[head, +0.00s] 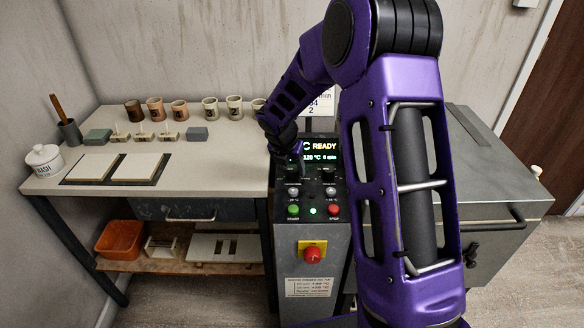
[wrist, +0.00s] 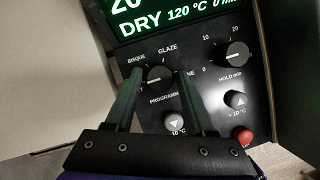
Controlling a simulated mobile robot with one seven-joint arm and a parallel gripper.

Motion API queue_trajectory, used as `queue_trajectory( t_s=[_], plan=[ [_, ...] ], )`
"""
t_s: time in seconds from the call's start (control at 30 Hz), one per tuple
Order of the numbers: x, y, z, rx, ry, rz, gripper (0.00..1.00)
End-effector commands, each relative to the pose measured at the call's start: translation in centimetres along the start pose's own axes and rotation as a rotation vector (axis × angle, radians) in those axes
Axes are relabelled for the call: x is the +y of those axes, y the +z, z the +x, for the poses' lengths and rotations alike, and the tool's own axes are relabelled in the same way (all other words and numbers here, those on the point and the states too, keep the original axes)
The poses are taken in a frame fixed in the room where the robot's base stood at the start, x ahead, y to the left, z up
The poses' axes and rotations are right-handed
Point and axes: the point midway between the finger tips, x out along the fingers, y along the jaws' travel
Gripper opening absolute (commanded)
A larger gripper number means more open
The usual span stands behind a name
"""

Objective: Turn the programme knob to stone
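The programme knob (wrist: 158,75) is a round dark knob on the kiln's control panel, in the wrist view. Its white pointer mark points left, below BISQUE. GLAZE stands above it and a label ending in NE to its right, partly hidden by a finger. The display (wrist: 180,15) reads DRY 120 °C. My gripper (wrist: 158,80) is open, one finger on each side of the knob, with a slight gap showing. In the head view, my gripper (head: 296,158) is at the panel below the display (head: 320,151), which reads READY, and it hides the knob.
The hold knob (wrist: 234,54) is right of the programme knob, with grey arrow buttons (wrist: 174,121) below. The head view shows green (head: 293,210) and red (head: 334,210) buttons and a red emergency knob (head: 313,254). A bench (head: 230,182) with cups stands left.

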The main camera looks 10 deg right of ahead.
Motion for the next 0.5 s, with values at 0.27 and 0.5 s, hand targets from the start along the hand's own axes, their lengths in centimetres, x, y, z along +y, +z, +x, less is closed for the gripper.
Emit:
queue_trajectory(
  t_s=[0.27, 0.5],
  plan=[
    [-0.01, 0.00, -0.02, 0.000, 0.000, 0.000, 0.03],
    [0.02, -0.01, -0.04, 0.000, -0.002, 0.005, 0.00]
  ],
)
